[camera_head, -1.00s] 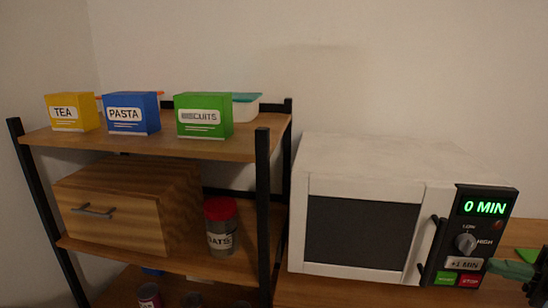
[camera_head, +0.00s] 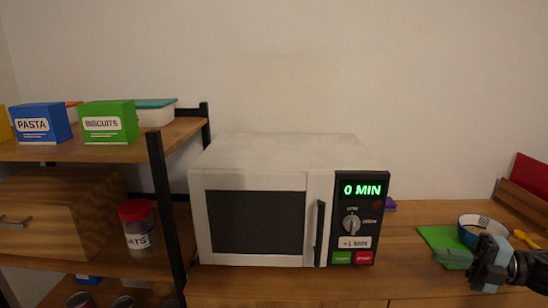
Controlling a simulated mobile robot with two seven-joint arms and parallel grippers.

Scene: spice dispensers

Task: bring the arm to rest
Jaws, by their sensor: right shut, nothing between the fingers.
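My right gripper (camera_head: 470,262) shows at the lower right of the head view, with its arm coming in from the right edge. It is shut and empty. It is in front of a green mat (camera_head: 436,236) and a bowl (camera_head: 482,226), and it hides part of both. I cannot tell how high it is above the counter. My left gripper is not in view.
A white microwave (camera_head: 262,155), door closed and reading 0 MIN, stands left of the gripper on the wooden counter (camera_head: 402,281). A shelf (camera_head: 160,150) with boxes and jars stands at the left. A red item (camera_head: 530,174) is at the far right.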

